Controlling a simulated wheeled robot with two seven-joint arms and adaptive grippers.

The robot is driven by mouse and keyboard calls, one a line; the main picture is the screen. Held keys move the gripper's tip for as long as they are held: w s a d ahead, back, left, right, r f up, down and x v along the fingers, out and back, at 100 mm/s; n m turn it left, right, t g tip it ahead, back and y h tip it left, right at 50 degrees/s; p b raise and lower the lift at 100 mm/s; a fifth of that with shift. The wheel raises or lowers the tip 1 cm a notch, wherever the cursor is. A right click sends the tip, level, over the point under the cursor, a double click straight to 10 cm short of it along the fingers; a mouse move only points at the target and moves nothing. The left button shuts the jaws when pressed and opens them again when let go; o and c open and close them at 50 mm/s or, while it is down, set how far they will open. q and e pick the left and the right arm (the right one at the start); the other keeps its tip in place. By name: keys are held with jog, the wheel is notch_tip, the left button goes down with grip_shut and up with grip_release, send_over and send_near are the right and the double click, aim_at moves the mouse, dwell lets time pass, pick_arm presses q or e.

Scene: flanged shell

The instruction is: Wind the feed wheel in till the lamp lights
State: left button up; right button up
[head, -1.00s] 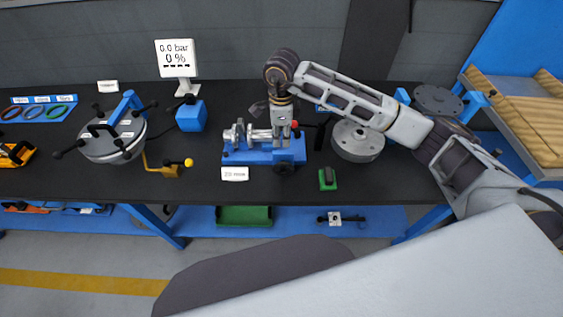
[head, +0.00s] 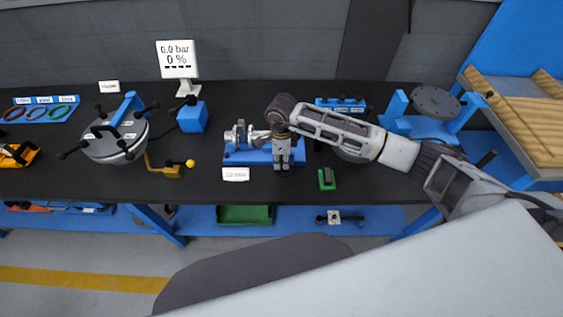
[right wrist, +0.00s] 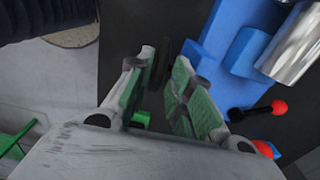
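The blue fixture (head: 235,159) with a bright metal cylinder and shaft stands mid-bench in the head view. Its blue body (right wrist: 243,50) and metal cylinder (right wrist: 296,45) show at the upper right of the right wrist view. My right gripper (head: 282,168) points down at the fixture's front right end and covers that part. In the right wrist view its green-padded fingers (right wrist: 164,75) stand apart. A thin dark shape (right wrist: 161,62) shows between or beyond the fingertips; I cannot tell whether it is the feed wheel or whether it is touched. I cannot make out a lamp. My left gripper is out of view.
A red-knobbed lever (right wrist: 278,107) sits close to the right finger. A small green block with a dark top (head: 327,180) stands right of the fixture. A white label (head: 235,174) lies in front. A lidded vessel (head: 115,140) and a display (head: 177,58) stand left.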

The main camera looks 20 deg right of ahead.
jog(key=shift+f, duration=1.1)
grip_shut()
